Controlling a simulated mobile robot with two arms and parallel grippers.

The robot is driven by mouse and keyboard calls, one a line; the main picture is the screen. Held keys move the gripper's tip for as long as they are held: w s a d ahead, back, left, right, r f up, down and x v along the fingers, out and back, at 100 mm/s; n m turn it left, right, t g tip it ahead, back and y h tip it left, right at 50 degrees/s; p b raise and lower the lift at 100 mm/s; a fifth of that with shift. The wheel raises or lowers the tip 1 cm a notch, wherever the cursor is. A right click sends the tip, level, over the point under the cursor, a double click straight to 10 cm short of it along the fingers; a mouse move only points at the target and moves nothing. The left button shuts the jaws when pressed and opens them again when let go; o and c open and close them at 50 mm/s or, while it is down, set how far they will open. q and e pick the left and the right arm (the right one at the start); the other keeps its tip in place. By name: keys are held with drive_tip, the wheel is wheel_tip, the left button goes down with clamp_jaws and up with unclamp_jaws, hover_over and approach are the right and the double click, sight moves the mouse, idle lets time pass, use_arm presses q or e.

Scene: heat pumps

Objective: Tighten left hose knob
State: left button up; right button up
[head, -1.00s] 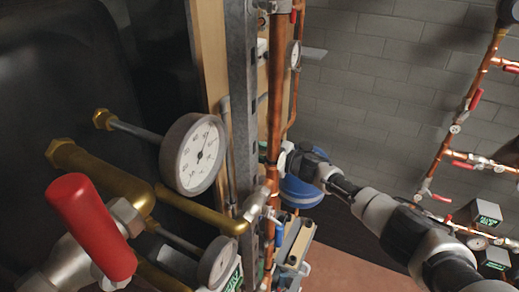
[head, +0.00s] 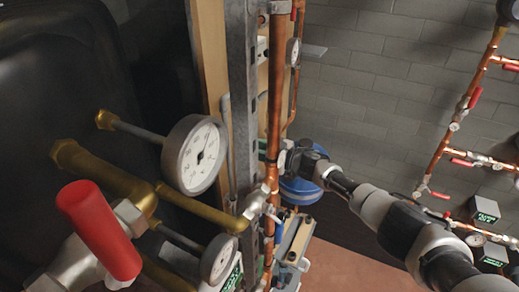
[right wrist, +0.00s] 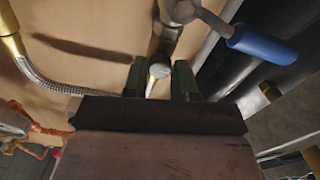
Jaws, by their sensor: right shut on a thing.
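My right gripper (right wrist: 159,80) shows in the right wrist view as two dark green fingers around a small silvery hose knob (right wrist: 159,71). The fingers are shut on this knob, below a metal fitting. A braided hose (right wrist: 62,87) curves in from the left toward the fingers and is partly hidden by the gripper. In the head view my right arm reaches in from the right to the copper pipe by the wooden post; its fingertips and the knob cannot be made out there. My left gripper is not in view.
In the right wrist view a blue valve handle (right wrist: 262,44) is close to the right of the fingers. In the head view a copper pipe (head: 274,95), a large gauge (head: 194,155) and a red-handled valve (head: 98,228) crowd the left. A blue tank (head: 300,190) is behind my wrist.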

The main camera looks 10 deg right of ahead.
drive_tip(key=o, duration=0.9)
drive_tip(key=shift+o, duration=0.2)
drive_tip(key=b+v, duration=0.1)
drive_tip(key=v, duration=1)
drive_tip(key=shift+b, duration=0.35)
drive_tip(key=shift+a, duration=0.1)
